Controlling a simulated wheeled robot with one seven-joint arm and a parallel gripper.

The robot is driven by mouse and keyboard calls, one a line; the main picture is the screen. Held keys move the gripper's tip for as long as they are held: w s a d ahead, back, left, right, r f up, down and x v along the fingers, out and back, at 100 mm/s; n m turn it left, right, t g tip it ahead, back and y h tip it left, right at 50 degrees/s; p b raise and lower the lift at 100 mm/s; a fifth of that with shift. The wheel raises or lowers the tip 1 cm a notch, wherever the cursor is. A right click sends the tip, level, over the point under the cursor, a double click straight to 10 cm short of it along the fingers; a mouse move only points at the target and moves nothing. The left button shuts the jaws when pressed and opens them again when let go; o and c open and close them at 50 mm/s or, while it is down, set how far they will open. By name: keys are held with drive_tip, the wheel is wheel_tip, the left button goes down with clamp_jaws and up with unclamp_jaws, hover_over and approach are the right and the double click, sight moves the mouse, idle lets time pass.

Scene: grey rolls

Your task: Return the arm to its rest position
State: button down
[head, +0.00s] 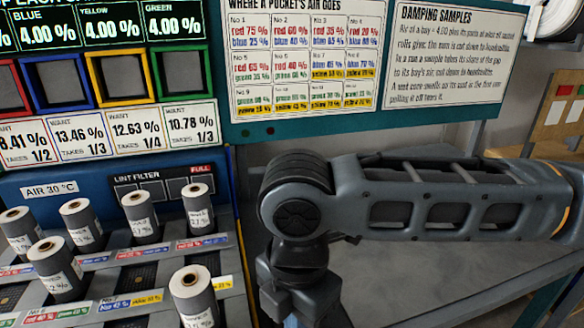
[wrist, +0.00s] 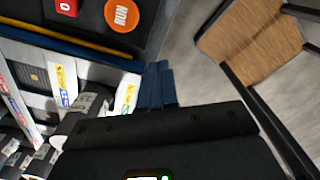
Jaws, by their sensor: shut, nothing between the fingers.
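My arm (head: 440,198) reaches across the right half of the head view, over a grey bench. It bends at a round joint, and a dark link goes down out of the bottom of the picture. My gripper is not visible in the head view. In the wrist view my gripper (wrist: 159,72) shows as two blue fingers close together, shut and empty. They point towards the front of a panel, to the right of some grey rolls (wrist: 92,103).
Several grey rolls (head: 138,213) stand upright in a blue machine left of my arm. Printed boards (head: 310,60) hang behind. An orange RUN button (wrist: 122,14) and a red button (wrist: 67,6) are near my fingers. A wooden seat (wrist: 252,42) stands on the floor.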

drive_tip(key=s+a+r+m+y, duration=0.1)
drive_tip(key=s+a+r+y, duration=0.15)
drive_tip(key=a+y, duration=0.45)
drive_tip(key=s+a+r+m+y, duration=0.15)
drive_tip(key=s+a, duration=0.25)
drive_tip(key=a, duration=0.7)
wheel_tip(320, 180, up, 9)
drive_tip(key=a+m+t+y, duration=0.3)
drive_tip(key=m+t+y, duration=0.1)
drive_tip(key=m+y, duration=0.4)
drive_tip(key=s+d+f+m+t+h, duration=0.2)
drive_tip(key=d+f+m+t+h, duration=0.45)
drive_tip(key=d, duration=0.45)
drive_tip(key=s+d+f+m+t+h, duration=0.1)
drive_tip(key=d+f+m+t+h, duration=0.45)
drive_tip(key=d+m, duration=0.55)
drive_tip(key=s+d+f+h, duration=0.2)
drive_tip(key=s+d, duration=0.8)
drive_tip(key=s+d+f+g+h, duration=0.1)
drive_tip(key=s+d+h, duration=0.1)
drive_tip(key=s+d, duration=0.8)
drive_tip(key=shift+s+f+n, duration=0.4)
drive_tip(key=shift+s, duration=0.1)
